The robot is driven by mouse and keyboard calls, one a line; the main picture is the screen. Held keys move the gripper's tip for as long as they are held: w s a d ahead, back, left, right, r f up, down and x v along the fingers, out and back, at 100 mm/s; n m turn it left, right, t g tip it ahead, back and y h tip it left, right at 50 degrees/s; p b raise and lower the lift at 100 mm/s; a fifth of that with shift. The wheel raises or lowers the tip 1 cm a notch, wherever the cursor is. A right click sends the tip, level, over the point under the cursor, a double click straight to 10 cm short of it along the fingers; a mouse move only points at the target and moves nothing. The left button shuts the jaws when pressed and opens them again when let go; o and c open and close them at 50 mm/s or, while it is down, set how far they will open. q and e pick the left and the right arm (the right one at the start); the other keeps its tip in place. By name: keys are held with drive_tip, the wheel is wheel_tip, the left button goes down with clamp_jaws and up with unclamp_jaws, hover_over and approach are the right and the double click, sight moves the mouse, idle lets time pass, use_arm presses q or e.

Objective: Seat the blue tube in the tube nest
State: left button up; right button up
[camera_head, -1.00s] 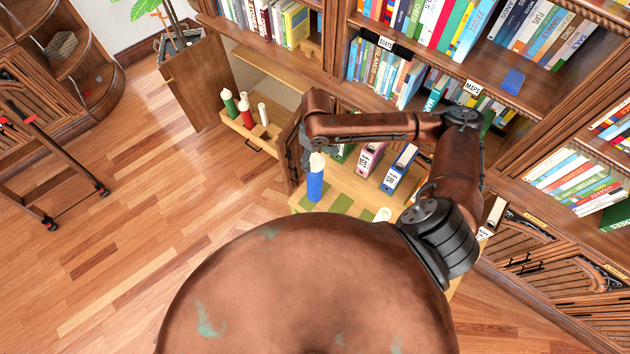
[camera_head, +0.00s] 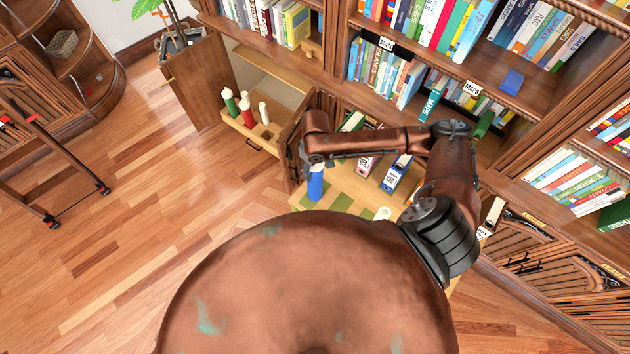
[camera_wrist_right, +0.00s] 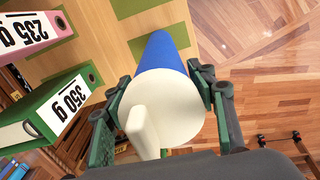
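The blue tube (camera_head: 315,187) stands upright on the light wooden table, near its left edge. In the right wrist view the tube (camera_wrist_right: 161,55) has a pale end cap (camera_wrist_right: 180,118) with a raised tab facing the camera. My right gripper (camera_head: 313,163) is over the top of the tube. In the right wrist view its fingers (camera_wrist_right: 160,95) straddle the tube, one on each side and very close; a thin gap seems to show on the left. My left gripper is not in view.
The table (camera_head: 340,188) bears green squares and upright binders, including a blue one (camera_head: 396,172) and a green one (camera_wrist_right: 48,108). An open drawer (camera_head: 243,127) at the left holds green, red and white tubes.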

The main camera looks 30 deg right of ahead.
clamp_jaws()
idle(0.4)
